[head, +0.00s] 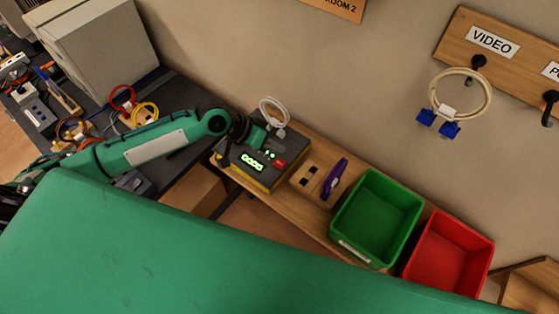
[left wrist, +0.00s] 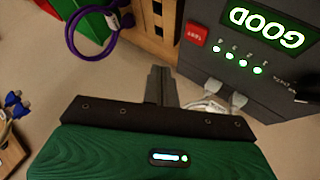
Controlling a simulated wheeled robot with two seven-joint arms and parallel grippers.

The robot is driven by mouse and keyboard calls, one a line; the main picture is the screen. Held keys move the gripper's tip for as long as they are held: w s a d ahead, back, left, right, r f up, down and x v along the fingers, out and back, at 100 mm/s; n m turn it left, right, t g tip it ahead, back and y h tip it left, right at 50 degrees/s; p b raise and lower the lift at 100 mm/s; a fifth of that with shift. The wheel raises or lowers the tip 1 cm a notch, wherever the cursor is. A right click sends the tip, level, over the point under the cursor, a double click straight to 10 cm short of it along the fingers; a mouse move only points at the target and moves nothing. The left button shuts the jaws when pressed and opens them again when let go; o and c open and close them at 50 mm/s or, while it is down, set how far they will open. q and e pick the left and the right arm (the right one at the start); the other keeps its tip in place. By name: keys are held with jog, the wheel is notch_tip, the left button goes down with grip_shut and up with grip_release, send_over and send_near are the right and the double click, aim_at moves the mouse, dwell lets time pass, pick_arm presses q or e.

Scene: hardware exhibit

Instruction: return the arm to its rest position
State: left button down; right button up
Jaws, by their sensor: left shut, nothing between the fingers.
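My left arm comes in from the left in the head view, and its gripper (head: 258,138) is over the back part of the dark tester box (head: 262,180). In the left wrist view the gripper's dark fingers (left wrist: 161,84) are together with nothing between them. The tester (left wrist: 215,55) shows a lit green "GOOD" display, a red TEST button and several green lights. Light grey plugs (left wrist: 225,100) are at its side, near the fingers. A white coiled cable (head: 273,110) stands by the tester. My right gripper does not show.
A wooden block with a purple cable (head: 336,178) sits right of the tester, then a green bin (head: 388,205) and a red bin (head: 450,250). A wall board (head: 480,65) holds a cable with blue plugs (head: 438,124). Cables and a grey case (head: 100,50) are at left.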

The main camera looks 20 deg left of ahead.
pick_arm(q)
jog(key=shift+s+d, duration=0.1)
dwell(0.5)
jog(key=s+d+f+m+y, duration=0.1)
jog(key=s+d, duration=0.1)
jog(key=s, duration=0.3)
jog(key=s+d+f+y, duration=0.1)
jog(key=s+d, duration=0.2)
jog(key=s, duration=0.1)
jog(key=s+a+f+n+y, duration=0.35)
jog(key=s+a+y, duration=0.25)
jog(key=s+a, duration=0.7)
notch_tip(320, 180, down, 34)
jog(key=r+g+b, duration=0.1)
jog(key=b, duration=0.2)
jog(key=s+a+f+g+b, duration=0.1)
jog(key=s+a+f+b, duration=0.1)
jog(key=s+f, duration=1.7)
notch_tip(320, 180, down, 3)
jog(key=shift+s+a+r+y+b, duration=0.1)
jog(key=shift+s+a+y+b, duration=0.2)
jog(key=shift+a, duration=0.15)
